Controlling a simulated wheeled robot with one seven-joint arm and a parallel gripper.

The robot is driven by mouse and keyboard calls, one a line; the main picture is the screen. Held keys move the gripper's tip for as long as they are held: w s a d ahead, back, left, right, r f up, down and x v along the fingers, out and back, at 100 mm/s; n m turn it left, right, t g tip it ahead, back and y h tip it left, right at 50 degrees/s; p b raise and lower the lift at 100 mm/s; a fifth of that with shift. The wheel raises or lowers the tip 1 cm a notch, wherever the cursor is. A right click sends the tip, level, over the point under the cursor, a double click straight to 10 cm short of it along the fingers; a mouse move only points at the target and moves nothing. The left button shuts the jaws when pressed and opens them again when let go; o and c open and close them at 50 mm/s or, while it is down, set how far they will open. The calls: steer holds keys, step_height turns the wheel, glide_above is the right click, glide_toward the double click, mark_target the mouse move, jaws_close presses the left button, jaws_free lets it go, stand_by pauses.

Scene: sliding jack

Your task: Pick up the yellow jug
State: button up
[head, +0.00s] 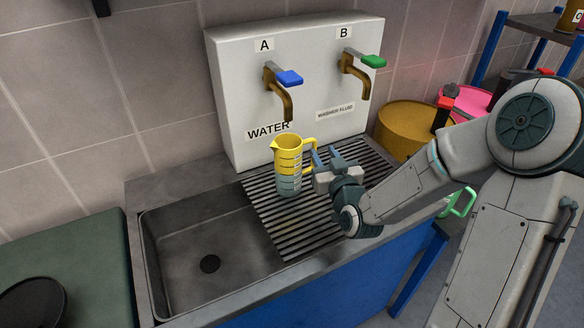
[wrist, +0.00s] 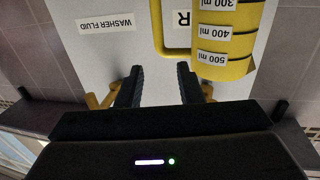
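The yellow jug (head: 287,165) stands upright on the slatted drain rack, under the wall panel. Its upper part is yellow and its lower part looks grey-blue, with measuring marks. Its handle (head: 309,144) points right, toward my gripper (head: 326,158). In the wrist view the jug (wrist: 224,42) shows upside down at the upper right, with its handle (wrist: 158,30) in line with the space between the fingers. My gripper (wrist: 160,88) is open, with nothing between its fingertips. It is just right of the handle; I cannot tell whether it touches.
A white panel (head: 226,80) carries a blue-handled tap (head: 285,79) and a green-handled tap (head: 369,60) above the rack (head: 300,236). The empty sink (head: 190,240) lies to the left. A yellow drum (head: 405,130) stands to the right.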

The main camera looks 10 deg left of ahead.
mark_target(287, 148)
steer(key=shift+w+a+f+p, duration=0.25)
steer(key=shift+w+a+f, duration=0.4)
steer(key=shift+w, duration=0.5)
steer(key=shift+w+a+f+p, duration=0.35)
steer(key=shift+w+f, duration=0.45)
steer(key=shift+w, duration=0.3)
steer(key=shift+w+a+f+p, duration=0.2)
steer(key=shift+w+a+f, duration=0.45)
steer(key=shift+w, duration=0.5)
steer(key=shift+d, duration=0.15)
jaws_close()
